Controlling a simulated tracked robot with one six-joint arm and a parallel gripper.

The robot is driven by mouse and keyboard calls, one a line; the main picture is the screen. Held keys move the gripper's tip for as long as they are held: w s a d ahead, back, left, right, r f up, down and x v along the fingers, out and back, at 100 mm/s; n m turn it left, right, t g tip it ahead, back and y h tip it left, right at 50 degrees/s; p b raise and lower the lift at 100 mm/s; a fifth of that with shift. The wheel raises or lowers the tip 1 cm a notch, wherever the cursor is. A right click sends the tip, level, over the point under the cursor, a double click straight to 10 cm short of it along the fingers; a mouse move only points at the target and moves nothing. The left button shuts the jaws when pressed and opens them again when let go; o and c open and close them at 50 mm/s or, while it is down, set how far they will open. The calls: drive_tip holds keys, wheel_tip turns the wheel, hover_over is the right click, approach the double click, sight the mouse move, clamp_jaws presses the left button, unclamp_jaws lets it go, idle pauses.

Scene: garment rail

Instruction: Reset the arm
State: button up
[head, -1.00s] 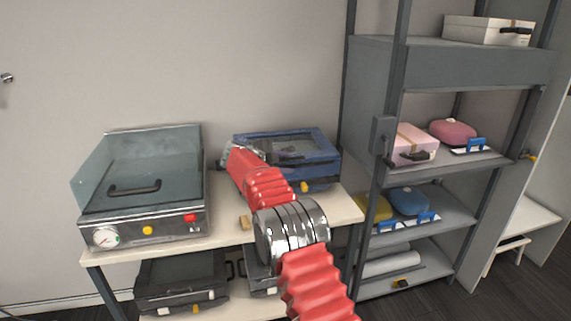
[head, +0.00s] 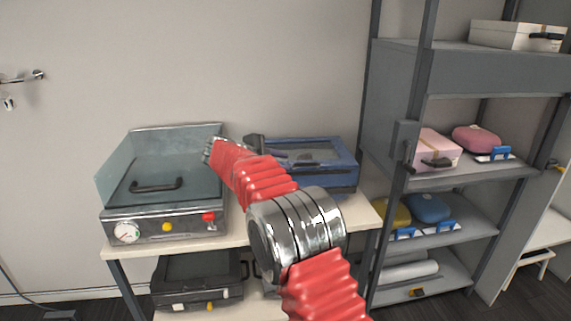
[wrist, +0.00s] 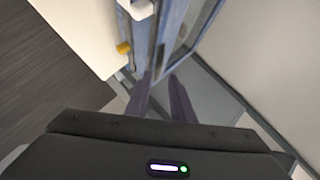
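My arm shows in the head view as red sleeves and a silver joint, reaching up over the front of the wooden-topped table (head: 240,239). Its far end is near the gap between the glass-lidded box and the blue case. My gripper (wrist: 162,90) shows in the wrist view: two dark fingers stand apart with a gap between them and nothing held. In the head view the fingers cannot be made out clearly.
A glass-lidded box (head: 165,222) stands left on the table, a blue case (head: 335,177) right. Black cases (head: 195,285) sit below. A grey shelf unit (head: 480,70) on the right holds a pink box (head: 436,148), a pink pouch (head: 476,138) and a blue pouch (head: 428,208).

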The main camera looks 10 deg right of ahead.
drive_tip(key=shift+n, duration=0.3)
drive_tip(key=s+a+f+n+g+y, duration=0.15)
drive_tip(key=s+f+n, duration=0.25)
drive_tip(key=f+n, duration=0.45)
drive_tip(key=s+d+f+n+g+y, duration=0.1)
drive_tip(key=s+f+n+g+y, duration=0.1)
drive_tip(key=s+n, duration=0.5)
drive_tip(key=s+d+r+n+y, duration=0.2)
drive_tip(key=s, duration=1.2)
drive_tip(key=s+d+r+n+y, duration=0.2)
drive_tip(key=s+d+r, duration=0.1)
drive_tip(key=s, duration=1)
drive_tip(key=s+d+r+n+t+y, duration=0.1)
drive_tip(key=s+d+r+n+y, duration=0.1)
drive_tip(key=s, duration=1.2)
drive_tip(key=shift+s+d+r, duration=0.3)
drive_tip(key=shift+s+r, duration=0.05)
drive_tip(key=shift+r, duration=0.2)
